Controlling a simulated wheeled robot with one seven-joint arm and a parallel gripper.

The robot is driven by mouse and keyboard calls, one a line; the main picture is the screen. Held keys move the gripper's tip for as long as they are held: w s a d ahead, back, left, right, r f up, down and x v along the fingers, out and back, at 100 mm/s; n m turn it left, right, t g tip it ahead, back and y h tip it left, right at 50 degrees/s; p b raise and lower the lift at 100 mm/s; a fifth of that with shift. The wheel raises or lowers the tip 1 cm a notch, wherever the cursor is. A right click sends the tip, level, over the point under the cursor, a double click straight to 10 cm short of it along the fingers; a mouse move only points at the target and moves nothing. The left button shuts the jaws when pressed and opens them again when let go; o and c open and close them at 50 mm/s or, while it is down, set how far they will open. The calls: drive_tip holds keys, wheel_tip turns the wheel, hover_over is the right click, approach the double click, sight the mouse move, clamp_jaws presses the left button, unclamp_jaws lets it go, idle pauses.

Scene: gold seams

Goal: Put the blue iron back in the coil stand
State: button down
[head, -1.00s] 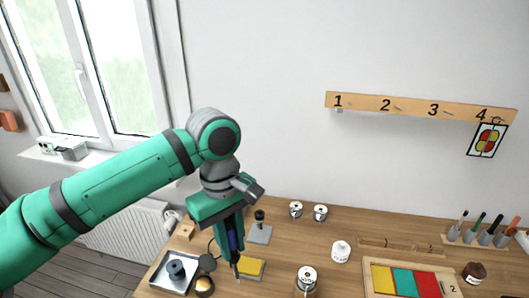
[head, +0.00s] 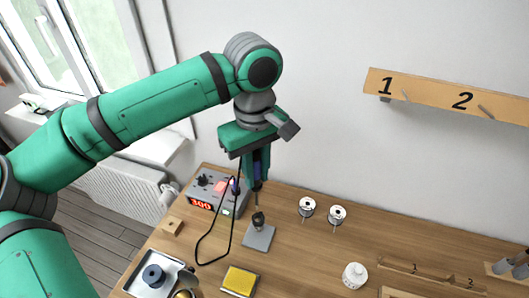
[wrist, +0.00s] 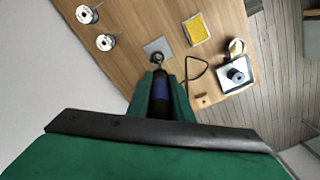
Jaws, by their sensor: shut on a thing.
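My gripper (head: 258,172) is shut on the blue iron (head: 257,170), which hangs upright with its thin tip pointing down. In the wrist view the iron's blue handle (wrist: 160,92) shows between the fingers. The coil stand (head: 258,236) is a grey square plate with a dark coil holder on it. The iron's tip is just above the holder's mouth in the head view; whether it has entered cannot be told. In the wrist view the coil stand (wrist: 154,46) lies just beyond the iron, which partly covers it.
A grey station (head: 205,187) with a red 300 display stands left of the stand, its dark cord looping over the table. A yellow sponge (head: 240,281) lies in front. Two spools (head: 307,207) stand to the right. A metal tray (head: 150,284) is at front left.

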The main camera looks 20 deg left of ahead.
sight(258, 183)
drive_tip(key=shift+w+d, duration=0.1)
drive_tip(key=shift+w, duration=0.35)
drive_tip(key=shift+s+f, duration=0.15)
drive_tip(key=shift+f, duration=1.95)
